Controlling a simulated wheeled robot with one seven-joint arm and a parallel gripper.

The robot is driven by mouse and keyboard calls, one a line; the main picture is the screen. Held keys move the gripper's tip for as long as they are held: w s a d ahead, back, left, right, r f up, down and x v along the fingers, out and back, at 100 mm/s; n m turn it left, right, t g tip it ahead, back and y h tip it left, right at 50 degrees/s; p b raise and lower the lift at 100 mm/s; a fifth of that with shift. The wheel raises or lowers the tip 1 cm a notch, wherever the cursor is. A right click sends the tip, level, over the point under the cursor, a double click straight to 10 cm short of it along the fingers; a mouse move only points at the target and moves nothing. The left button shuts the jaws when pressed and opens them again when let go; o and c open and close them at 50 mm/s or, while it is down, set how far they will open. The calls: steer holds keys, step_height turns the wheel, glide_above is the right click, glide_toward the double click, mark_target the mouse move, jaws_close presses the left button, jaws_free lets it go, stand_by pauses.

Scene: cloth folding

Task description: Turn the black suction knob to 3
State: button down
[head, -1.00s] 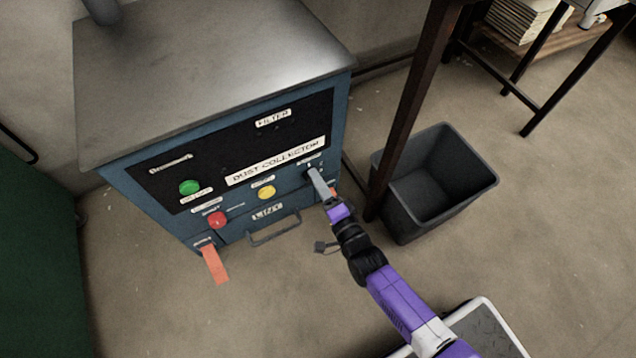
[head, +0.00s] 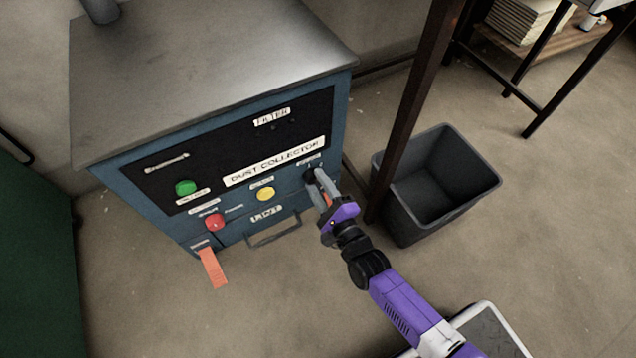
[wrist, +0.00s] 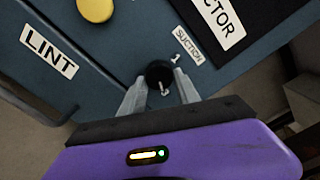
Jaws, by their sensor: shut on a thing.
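The black suction knob (head: 308,175) is on the right of the dust collector's (head: 215,55) front panel. In the wrist view the round knob (wrist: 158,73) sits between the two grey fingertips, under the "SUCTION" label (wrist: 188,46). A small white mark shows on the knob's lower side in that view.
A green button (head: 186,188), a red button (head: 214,222) and a yellow button (head: 265,194) are on the panel. An orange tag (head: 213,268) hangs at lower left. A handle (head: 274,236) is below "LINT". A dark bin (head: 400,215) and a table leg (head: 412,110) stand close on the right.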

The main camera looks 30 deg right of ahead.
stand_by(0.5)
steer(key=c, duration=0.9)
jaws_free()
steer(key=s+p, duration=0.3)
steer(key=s, duration=0.5)
steer(key=shift+w, duration=0.1)
